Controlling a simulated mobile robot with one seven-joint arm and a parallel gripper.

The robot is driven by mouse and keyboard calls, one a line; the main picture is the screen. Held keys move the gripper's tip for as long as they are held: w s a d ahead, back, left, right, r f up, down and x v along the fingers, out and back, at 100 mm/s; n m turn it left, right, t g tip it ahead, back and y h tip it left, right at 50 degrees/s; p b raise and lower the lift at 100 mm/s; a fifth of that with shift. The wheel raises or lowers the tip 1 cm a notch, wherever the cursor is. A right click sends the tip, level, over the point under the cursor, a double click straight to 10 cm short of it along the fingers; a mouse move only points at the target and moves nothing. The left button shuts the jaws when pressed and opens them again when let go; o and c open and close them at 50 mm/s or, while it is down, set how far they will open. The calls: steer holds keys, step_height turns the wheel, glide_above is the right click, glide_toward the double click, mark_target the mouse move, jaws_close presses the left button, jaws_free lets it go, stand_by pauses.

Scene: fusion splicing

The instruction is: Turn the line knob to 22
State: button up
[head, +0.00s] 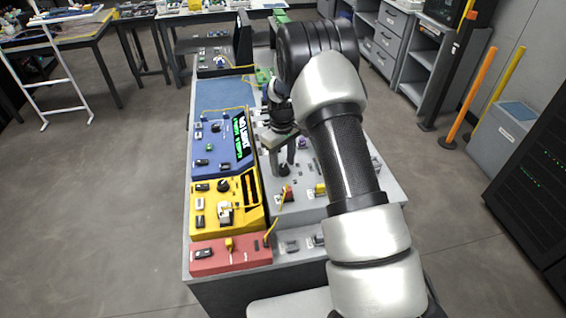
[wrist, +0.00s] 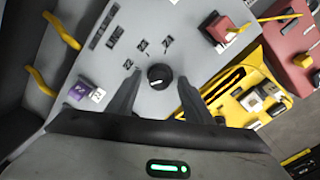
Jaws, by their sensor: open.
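The black round knob (wrist: 159,77) sits on a light grey panel, with small dark markings on the panel around its upper side in the wrist view. In the head view the knob (head: 284,170) shows just below the fingers. My gripper (wrist: 159,80) is open, with one dark finger on each side of the knob and visible gaps between. In the head view my gripper (head: 283,158) points down at the grey panel.
A yellow module (head: 228,205), a blue module with a green-lit display (head: 222,148) and a red module (head: 230,256) stand left of the grey panel. A red block with a yellow cable (wrist: 217,30) and a purple connector (wrist: 80,90) lie near the knob.

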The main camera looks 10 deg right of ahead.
steer(key=shift+f, duration=0.1)
steer(key=c, duration=1.1)
steer(key=shift+o, duration=0.2)
steer(key=shift+m+b, duration=0.35)
steer(key=shift+m, duration=0.05)
steer(key=m+b, duration=0.1)
steer(key=m, duration=0.1)
steer(key=shift+f+m+b, duration=0.1)
steer(key=shift+m+b, duration=0.25)
steer(key=shift+m, duration=0.05)
steer(key=shift+m+b, duration=0.7)
steer(key=shift+m, duration=1.4)
steer(key=o, duration=1.1)
steer(key=shift+c, duration=0.2)
